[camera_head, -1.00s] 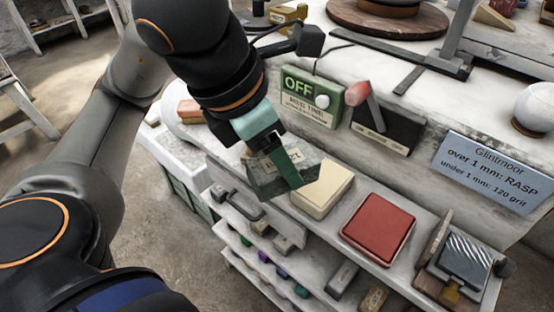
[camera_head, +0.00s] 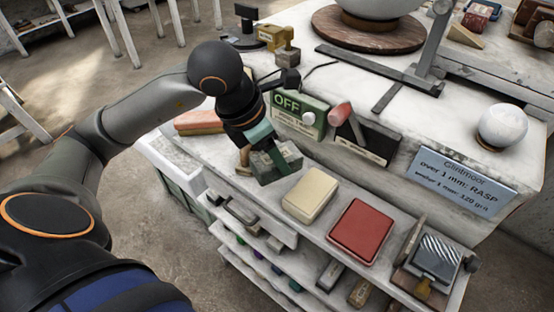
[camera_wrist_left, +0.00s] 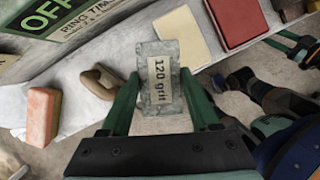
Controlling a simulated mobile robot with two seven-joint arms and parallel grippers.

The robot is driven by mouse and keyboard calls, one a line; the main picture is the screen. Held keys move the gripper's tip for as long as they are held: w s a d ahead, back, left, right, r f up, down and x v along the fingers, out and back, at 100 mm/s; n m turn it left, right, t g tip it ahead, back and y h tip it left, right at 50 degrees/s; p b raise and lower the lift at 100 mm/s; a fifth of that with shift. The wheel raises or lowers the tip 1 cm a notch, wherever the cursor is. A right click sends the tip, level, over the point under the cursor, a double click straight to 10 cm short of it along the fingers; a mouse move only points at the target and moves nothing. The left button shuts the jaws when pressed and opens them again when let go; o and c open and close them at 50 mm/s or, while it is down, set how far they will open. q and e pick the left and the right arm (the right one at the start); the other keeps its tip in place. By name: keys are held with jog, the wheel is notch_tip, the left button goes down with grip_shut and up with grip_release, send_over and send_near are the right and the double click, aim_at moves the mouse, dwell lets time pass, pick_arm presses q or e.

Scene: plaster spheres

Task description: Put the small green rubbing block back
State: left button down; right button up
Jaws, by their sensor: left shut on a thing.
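The small green rubbing block (camera_head: 280,171) is marbled grey-green. In the left wrist view its label reads "120 grit" (camera_wrist_left: 160,80). My left gripper (camera_head: 268,160) is shut on it, with one green finger (camera_wrist_left: 160,100) on each side. The block is over or on the ledge, left of a cream block (camera_head: 311,193); I cannot tell if it touches the surface. In the left wrist view, green parts at the right edge look like my right gripper (camera_wrist_left: 302,48); their opening is unclear.
A red block (camera_head: 360,230) lies right of the cream one. A salmon block (camera_head: 200,122) and a brown piece (camera_wrist_left: 97,83) lie left. Shelves with small items are below.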

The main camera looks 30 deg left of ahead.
pick_arm(q)
jog(key=w+f, duration=0.1)
jog(key=w+a+f, duration=0.1)
jog(key=f, duration=0.1)
jog(key=w+f, duration=0.1)
jog(key=f, duration=0.1)
jog(key=shift+w+a, duration=0.3)
jog(key=shift+a, duration=0.1)
jog(key=shift+w+a+f+p, duration=0.1)
jog(key=shift+f+p, duration=0.1)
jog(key=shift+f, duration=0.7)
jog(key=shift+w+a+f+p, duration=0.1)
jog(key=shift+f+p, duration=0.1)
jog(key=shift+f, duration=0.7)
jog(key=shift+f, duration=0.15)
jog(key=shift+c, duration=0.6)
grip_release()
jog(key=shift+r, duration=0.3)
jog(key=v, duration=1.1)
jog(key=shift+s+r, duration=0.2)
jog(key=shift+r, duration=0.1)
